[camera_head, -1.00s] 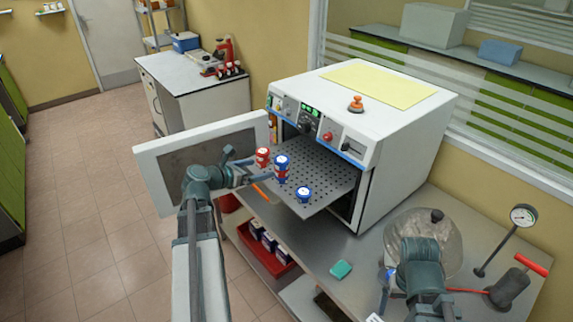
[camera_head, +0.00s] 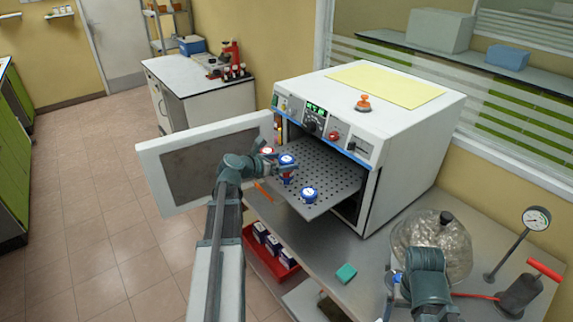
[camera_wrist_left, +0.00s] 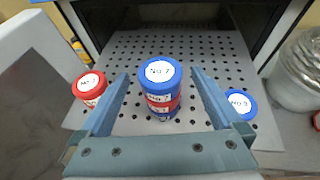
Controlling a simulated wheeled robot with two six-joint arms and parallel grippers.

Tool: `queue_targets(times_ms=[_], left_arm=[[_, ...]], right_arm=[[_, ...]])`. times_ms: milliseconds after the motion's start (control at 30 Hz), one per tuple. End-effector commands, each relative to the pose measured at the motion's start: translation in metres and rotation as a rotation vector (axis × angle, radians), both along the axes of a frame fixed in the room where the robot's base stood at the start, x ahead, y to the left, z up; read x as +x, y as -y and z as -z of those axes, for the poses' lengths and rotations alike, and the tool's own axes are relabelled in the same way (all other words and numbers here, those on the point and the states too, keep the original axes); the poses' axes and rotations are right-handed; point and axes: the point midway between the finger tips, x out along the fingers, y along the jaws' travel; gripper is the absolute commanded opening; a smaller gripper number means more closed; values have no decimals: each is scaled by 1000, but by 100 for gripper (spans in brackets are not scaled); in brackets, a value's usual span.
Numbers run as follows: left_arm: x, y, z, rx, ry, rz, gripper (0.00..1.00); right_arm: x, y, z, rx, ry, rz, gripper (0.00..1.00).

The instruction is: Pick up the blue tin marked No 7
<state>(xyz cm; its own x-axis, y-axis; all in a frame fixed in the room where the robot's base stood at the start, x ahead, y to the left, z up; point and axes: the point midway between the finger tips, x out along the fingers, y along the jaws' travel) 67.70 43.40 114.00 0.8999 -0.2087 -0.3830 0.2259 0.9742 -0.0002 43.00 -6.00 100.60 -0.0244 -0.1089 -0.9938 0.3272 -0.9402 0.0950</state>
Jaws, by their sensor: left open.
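The blue tin marked No 7 (camera_wrist_left: 160,71) tops a stack on the perforated oven shelf; it also shows in the head view (camera_head: 287,159). A red tin (camera_wrist_left: 163,102) and another blue tin part are under it. My left gripper (camera_head: 275,168) is open at the stack. In the left wrist view its two fingers (camera_wrist_left: 160,80) show on either side of the stack, with gaps; I cannot tell how deep they reach. A separate red tin (camera_wrist_left: 88,86) stands to the left and a separate blue tin (camera_wrist_left: 240,104) to the right. My right gripper (camera_head: 425,285) is at the lower right, its jaws unclear.
The oven (camera_head: 405,125) stands on a grey bench, its door (camera_head: 200,160) swung open to the left. The perforated shelf (camera_head: 330,170) sticks out. A glass dome (camera_head: 450,235), a gauge (camera_head: 537,218) and a teal block (camera_head: 346,273) are on the bench.

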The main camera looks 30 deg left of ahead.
Motion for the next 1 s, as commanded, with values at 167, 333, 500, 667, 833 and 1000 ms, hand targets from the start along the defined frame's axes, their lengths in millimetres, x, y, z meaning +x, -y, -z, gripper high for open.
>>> queue_targets(times_ms=[167,333,500,667,833,1000], left_arm=[[17,4,9,1,1,0,100],[16,4,8,0,0,0,100],[16,4,8,0,0,0,71],[16,4,8,0,0,0,42],[16,4,8,0,0,0,12],[16,4,8,0,0,0,11]], right_arm=[[0,0,9,0,0,0,97],[0,0,8,0,0,0,97],[0,0,8,0,0,0,97],[0,0,8,0,0,0,97],[0,0,8,0,0,0,97],[0,0,8,0,0,0,97]])
